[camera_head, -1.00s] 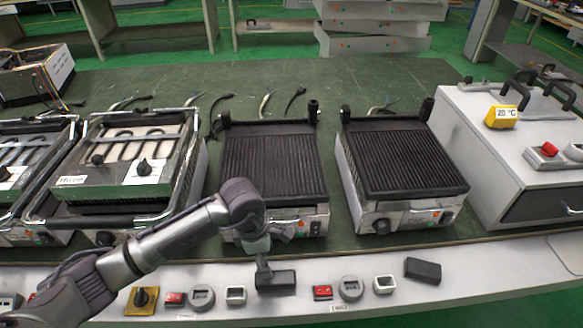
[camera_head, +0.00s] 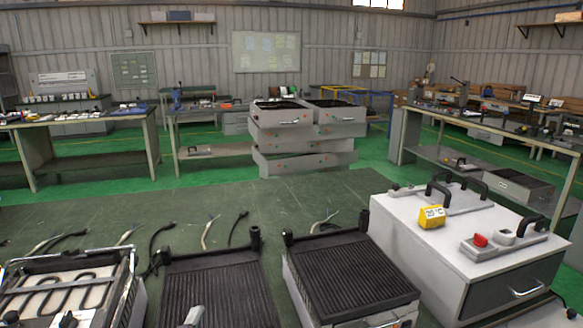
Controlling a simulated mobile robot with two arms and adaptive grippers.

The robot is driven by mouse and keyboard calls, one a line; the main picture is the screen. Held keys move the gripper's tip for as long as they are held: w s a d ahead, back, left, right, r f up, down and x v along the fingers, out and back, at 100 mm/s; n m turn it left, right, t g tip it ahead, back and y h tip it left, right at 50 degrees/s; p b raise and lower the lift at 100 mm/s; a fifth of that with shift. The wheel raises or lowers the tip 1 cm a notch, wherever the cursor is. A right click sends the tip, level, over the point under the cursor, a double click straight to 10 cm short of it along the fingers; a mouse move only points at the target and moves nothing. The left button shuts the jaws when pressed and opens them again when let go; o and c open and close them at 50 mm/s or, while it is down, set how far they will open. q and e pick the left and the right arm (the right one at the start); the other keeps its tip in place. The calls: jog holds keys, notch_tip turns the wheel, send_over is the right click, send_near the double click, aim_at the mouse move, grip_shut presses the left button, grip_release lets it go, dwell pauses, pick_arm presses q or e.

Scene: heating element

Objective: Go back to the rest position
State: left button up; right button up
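Neither of my grippers shows in the head view. A small light-grey piece cuts into the bottom edge in front of the middle grill; I cannot tell what it is. The middle ribbed black grill (camera_head: 225,290) and the right ribbed grill (camera_head: 352,275) lie on the green-topped bench (camera_head: 290,205), cut off by the bottom edge. At the left is an open unit with exposed heating elements (camera_head: 75,285). The front strip of the bench is out of view.
A white cabinet (camera_head: 400,235) with black handles, a yellow temperature display (camera_head: 432,216) and a red button (camera_head: 480,240) stands at the right. Loose cables lie behind the grills. Stacked grey units (camera_head: 305,140) and other workbenches stand beyond, with green floor between.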

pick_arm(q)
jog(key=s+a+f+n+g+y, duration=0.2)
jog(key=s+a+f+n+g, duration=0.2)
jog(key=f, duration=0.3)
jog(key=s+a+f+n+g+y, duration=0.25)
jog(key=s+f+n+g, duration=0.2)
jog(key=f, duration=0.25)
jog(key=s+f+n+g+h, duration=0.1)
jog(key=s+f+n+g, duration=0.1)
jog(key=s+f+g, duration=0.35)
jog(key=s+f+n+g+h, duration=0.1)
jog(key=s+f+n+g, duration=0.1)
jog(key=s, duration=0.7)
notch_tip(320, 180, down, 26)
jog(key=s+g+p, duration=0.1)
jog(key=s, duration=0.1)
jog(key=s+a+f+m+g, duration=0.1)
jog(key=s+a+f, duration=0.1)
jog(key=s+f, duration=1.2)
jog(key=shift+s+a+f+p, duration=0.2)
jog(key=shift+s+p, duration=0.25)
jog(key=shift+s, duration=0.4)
